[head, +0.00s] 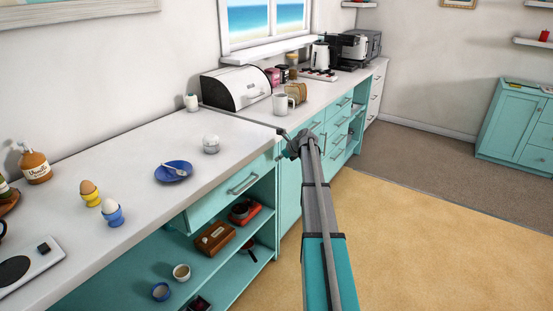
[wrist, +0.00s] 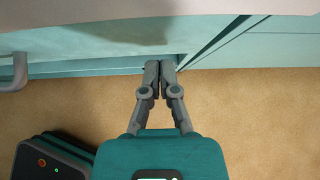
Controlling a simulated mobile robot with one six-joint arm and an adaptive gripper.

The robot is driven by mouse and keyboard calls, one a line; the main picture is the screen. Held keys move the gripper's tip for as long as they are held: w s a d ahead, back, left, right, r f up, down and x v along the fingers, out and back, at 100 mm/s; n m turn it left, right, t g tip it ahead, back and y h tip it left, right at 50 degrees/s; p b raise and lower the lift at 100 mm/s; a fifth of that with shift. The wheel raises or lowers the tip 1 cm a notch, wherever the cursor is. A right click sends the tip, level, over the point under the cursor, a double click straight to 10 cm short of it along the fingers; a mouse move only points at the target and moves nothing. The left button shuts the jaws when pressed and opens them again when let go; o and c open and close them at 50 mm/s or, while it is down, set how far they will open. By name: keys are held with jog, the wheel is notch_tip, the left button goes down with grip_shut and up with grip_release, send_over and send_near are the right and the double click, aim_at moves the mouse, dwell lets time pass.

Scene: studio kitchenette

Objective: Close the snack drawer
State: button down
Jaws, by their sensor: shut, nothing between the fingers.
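A teal drawer (head: 232,193) with a metal bar handle sits under the white counter, above the open shelves. Its front appears to stand out a little from the cabinet; how far is hard to tell. No label shows whether it is the snack drawer, and its inside is hidden. My gripper (head: 283,133) is at the counter's front edge, right of this drawer's handle. In the wrist view my gripper (wrist: 159,68) is shut and empty, its fingertips close to the teal cabinet front. A handle (wrist: 12,74) shows at the left edge there. I cannot tell whether the fingertips touch anything.
Open shelves (head: 215,258) below hold bowls and boxes. More teal drawers (head: 337,122) continue right. The floor (head: 430,240) in front is clear.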

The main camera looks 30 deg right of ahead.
jog(key=s+f+p+v, duration=0.1)
jog(key=p+v, duration=0.6)
jog(key=v, duration=0.4)
jog(key=shift+s+d, duration=0.2)
jog(key=shift+d, duration=0.1)
jog(key=shift+r, duration=0.15)
jog(key=shift+a, duration=0.1)
jog(key=s+a+n+g+p, duration=0.1)
jog(key=s+a+n+g, duration=0.15)
jog(key=a+n, duration=0.45)
jog(key=s+a+n+g+p, duration=0.1)
jog(key=s+a+n+p, duration=0.15)
jog(key=a, duration=0.85)
jog(key=s+a+n+g+p, duration=0.1)
jog(key=s+a+n, duration=0.35)
jog(key=a, duration=0.45)
jog(key=s+a+r+n+g+h+p, duration=0.2)
jog(key=s+a+n+g+h+p, duration=0.1)
jog(key=s+a+n, duration=1.4)
jog(key=shift+s+a+r+g+h, duration=0.3)
jog(key=shift+s+a+g, duration=0.1)
jog(key=shift+a, duration=0.4)
